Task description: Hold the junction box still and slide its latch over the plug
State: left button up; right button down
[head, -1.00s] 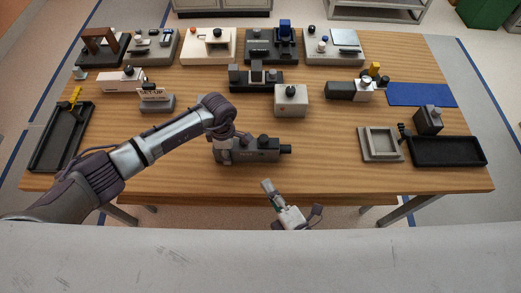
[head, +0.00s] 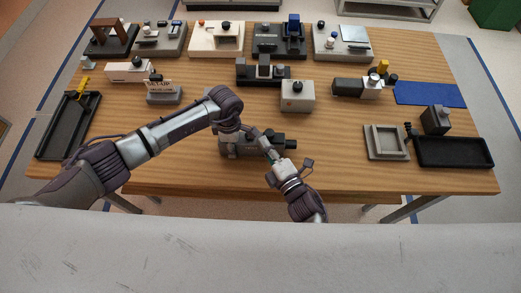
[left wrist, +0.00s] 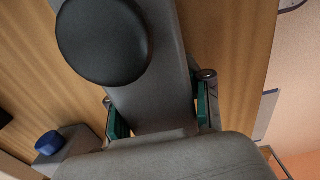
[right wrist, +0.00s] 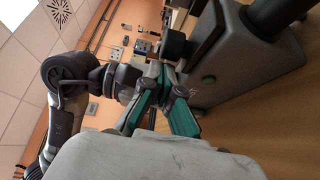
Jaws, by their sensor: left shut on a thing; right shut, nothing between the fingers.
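The dark grey junction box (head: 238,150) lies on the near middle of the wooden table, with a black plug-like end (head: 291,144) at its right. My left gripper (head: 226,138) is shut on the box's left part. In the left wrist view its green-padded fingers flank the grey body (left wrist: 150,105), beside a round black knob (left wrist: 105,40). My right gripper (head: 268,152) is shut and empty at the box's near side. In the right wrist view its fingertips (right wrist: 163,72) are close to the box (right wrist: 250,75); I cannot tell whether they touch. The latch is hard to make out.
A white box with a black knob (head: 297,97) stands just behind. A black tray (head: 68,125) lies far left; a grey square tray (head: 386,143) and another black tray (head: 454,152) lie right. Several fixtures line the back.

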dwell(0.3)
jog(key=shift+d, duration=1.9)
jog(key=shift+a, duration=0.1)
jog(key=shift+s+a, duration=0.2)
send_near(271, 138)
jog(key=s, duration=0.5)
jog(key=shift+s+a+r, duration=0.15)
jog(key=shift+s+a, duration=0.05)
jog(key=shift+a, duration=0.2)
pick_arm(q)
jog(key=o, duration=1.4)
